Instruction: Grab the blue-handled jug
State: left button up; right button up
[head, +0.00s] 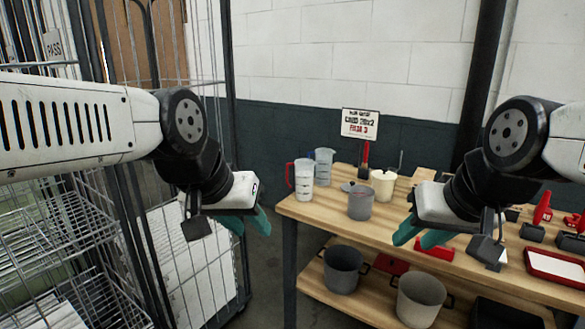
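The blue-handled jug (324,167) is a pale, see-through jug at the back left of the wooden table. A bit of blue shows at its left side, and its lower part is partly hidden by a red-handled jug (304,181) in front of it. My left gripper (248,222) is off the table's left end, left of both jugs; its teal fingers are apart and nothing is between them. My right gripper (420,236) is over the right part of the table, well right of the jugs, its teal fingers also apart and empty.
A grey pot (360,203) and a cream pot (384,185) stand right of the jugs on the table (318,211). A sign (360,124) stands behind. Buckets (343,270) sit on the lower shelf. Wire cages (180,255) stand at left.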

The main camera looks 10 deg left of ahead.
aim_at(324, 156)
jog(key=i+j+z, duration=0.4)
jog(key=i+j, duration=0.3)
jog(key=i, duration=0.2)
jog(key=i+j+z, duration=0.4)
jog(key=i+j, duration=0.4)
jog(key=j, duration=0.15)
